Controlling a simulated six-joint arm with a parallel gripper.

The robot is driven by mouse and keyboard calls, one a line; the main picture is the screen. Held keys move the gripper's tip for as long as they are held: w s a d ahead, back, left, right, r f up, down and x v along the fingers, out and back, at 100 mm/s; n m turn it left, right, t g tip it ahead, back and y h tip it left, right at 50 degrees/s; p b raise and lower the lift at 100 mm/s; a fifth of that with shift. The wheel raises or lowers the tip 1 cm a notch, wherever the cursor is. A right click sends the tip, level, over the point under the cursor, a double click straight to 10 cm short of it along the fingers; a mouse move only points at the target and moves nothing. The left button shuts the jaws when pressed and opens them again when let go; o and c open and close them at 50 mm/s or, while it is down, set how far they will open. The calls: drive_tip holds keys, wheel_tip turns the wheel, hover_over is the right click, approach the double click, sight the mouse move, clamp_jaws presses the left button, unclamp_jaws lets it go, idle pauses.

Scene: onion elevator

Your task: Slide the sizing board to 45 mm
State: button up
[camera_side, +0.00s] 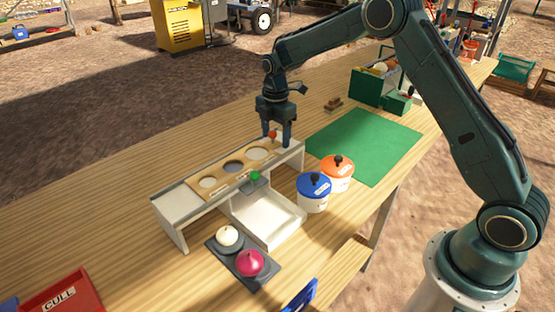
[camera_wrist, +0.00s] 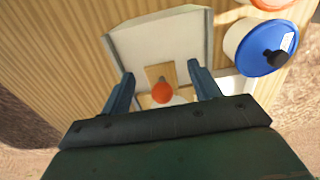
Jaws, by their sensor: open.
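The sizing board (camera_side: 234,168) is a tan wooden plate with three round holes of different sizes. It lies on top of a pale grey stand (camera_side: 179,204). A red knob (camera_side: 273,135) stands at the board's right end; it also shows in the wrist view (camera_wrist: 162,93). My gripper (camera_side: 277,141) is open and points down at that end, with the knob between its fingers. In the wrist view my gripper (camera_wrist: 160,77) has visible space on both sides of the knob. Any size markings are too small to read.
A dark tray (camera_side: 263,271) holds a white and a magenta onion. Blue-lidded (camera_side: 314,192) and orange-lidded (camera_side: 337,173) pots stand right. A green mat (camera_side: 366,146) lies clear behind.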

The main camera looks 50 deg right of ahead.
drive_tip(key=shift+f, duration=0.15)
drive_tip(key=c, duration=1.2)
drive_tip(key=shift+o, duration=0.2)
drive_tip(key=shift+d, duration=0.1)
drive_tip(key=shift+d, duration=0.1)
drive_tip(key=d, duration=0.7)
drive_tip(key=shift+d, duration=0.4)
drive_tip(key=o, duration=1.2)
drive_tip(key=shift+c, duration=0.2)
